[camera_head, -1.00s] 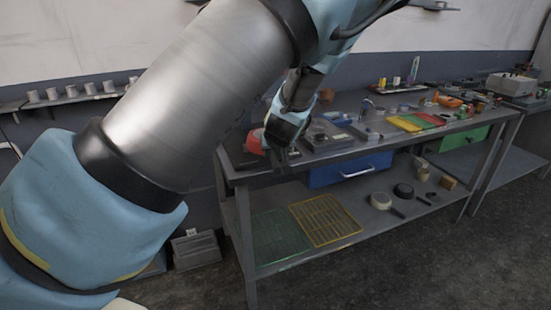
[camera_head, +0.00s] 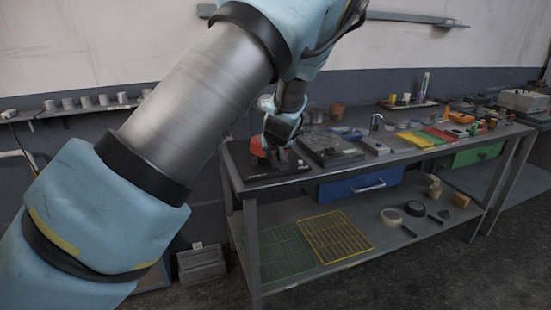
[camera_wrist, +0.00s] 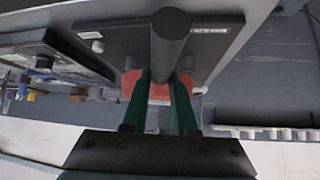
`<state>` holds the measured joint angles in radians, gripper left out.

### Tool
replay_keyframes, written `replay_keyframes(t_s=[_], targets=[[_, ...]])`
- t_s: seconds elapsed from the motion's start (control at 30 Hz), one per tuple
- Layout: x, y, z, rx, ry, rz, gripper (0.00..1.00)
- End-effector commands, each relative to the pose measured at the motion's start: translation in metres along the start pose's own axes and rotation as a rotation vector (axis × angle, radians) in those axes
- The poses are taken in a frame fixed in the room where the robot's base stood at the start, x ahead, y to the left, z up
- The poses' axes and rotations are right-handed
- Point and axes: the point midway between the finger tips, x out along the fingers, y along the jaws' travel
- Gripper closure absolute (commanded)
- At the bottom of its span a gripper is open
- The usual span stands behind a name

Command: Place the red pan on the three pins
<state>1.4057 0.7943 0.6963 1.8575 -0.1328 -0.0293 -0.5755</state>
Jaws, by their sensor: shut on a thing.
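The red pan (camera_head: 257,147) is at the left end of the table, at the black board (camera_head: 290,172). In the wrist view the pan (camera_wrist: 130,84) shows only in part, behind its dark round handle (camera_wrist: 166,50). My gripper (camera_wrist: 168,78) is shut on that handle, with a dark green finger on each side. The black board (camera_wrist: 216,38) lies beyond the pan, with a light grey pin (camera_wrist: 97,46) to the left and another pin (camera_wrist: 200,90) to the right. The third pin is not clear. I cannot tell whether the pan touches the pins.
A dark box-like device (camera_head: 332,148) stands close to the right of the board. Further right are coloured trays (camera_head: 425,138) and small tools. My arm hides part of the left.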

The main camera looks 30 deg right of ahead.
Motion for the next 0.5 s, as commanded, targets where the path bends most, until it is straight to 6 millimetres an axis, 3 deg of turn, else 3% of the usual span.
replay_keyframes(t_s=[0.3, 0.5], targets=[[0.017, -0.006, -0.018, -0.001, 0.002, -0.001, 1.0], [0.025, -0.005, -0.006, 0.001, 0.001, 0.0, 1.0]])
